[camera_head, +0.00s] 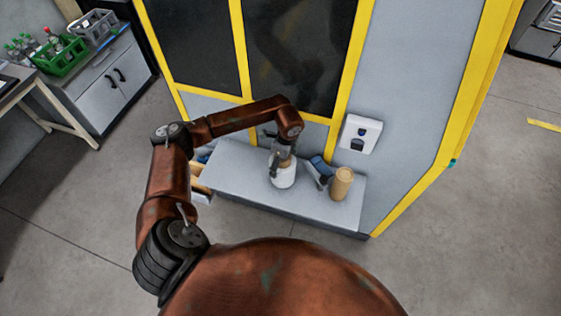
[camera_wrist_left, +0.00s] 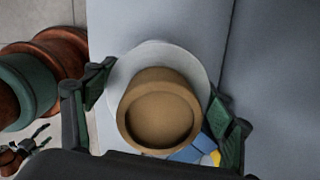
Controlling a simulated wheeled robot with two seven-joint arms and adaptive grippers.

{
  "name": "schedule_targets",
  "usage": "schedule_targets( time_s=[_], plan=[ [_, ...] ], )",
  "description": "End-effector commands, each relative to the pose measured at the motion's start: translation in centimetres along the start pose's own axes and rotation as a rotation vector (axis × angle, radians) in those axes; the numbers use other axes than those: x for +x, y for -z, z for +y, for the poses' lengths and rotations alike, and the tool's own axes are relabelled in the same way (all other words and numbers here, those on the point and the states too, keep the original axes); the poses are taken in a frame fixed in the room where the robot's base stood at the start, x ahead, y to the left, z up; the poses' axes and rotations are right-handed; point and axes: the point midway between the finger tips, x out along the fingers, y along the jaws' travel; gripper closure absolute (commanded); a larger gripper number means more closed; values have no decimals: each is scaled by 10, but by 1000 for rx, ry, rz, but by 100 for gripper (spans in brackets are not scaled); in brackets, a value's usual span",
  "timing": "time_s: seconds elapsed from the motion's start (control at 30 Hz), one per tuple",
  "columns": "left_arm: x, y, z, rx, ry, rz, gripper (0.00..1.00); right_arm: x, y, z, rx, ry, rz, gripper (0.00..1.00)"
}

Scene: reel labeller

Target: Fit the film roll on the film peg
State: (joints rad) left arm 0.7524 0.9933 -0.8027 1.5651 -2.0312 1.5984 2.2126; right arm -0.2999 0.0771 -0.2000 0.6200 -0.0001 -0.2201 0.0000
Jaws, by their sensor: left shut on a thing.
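In the head view, my left gripper (camera_head: 284,157) points down over the grey bench and is shut on the film roll (camera_head: 283,177), a white round body with a tan core on top. In the left wrist view, the two dark fingers (camera_wrist_left: 165,103) stand on either side of the roll (camera_wrist_left: 140,60), and its tan core (camera_wrist_left: 160,115) faces the camera. I cannot tell whether the roll touches the bench. I cannot make out the film peg; it may be hidden by the roll or the arm. My right gripper is out of view.
On the bench (camera_head: 232,165), a blue and grey device (camera_head: 320,168) and a tan cylinder (camera_head: 341,184) stand right of the roll. A yellow-framed machine wall with a white box (camera_head: 360,134) rises behind. A green crate (camera_head: 62,55) sits on the far-left cabinet.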

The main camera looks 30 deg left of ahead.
Motion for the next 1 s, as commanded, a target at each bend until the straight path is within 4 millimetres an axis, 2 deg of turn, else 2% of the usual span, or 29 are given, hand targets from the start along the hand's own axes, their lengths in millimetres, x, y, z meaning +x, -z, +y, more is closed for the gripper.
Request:
schedule_targets(
  time_s=[0.33, 0.63, 0.67, 0.93, 1.0],
  plan=[
    [11, 2, -1, 0, 1, 1, 76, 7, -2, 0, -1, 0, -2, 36],
    [12, 2, -1, 0, 2, 1, 76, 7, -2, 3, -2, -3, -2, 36],
    [12, 2, -1, 0, 2, 1, 23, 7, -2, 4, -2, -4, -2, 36],
    [13, 2, 0, 0, 1, 0, 5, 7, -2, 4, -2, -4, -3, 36],
    [13, 2, 0, 0, 1, 0, 3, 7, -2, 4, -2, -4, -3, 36]
  ],
)
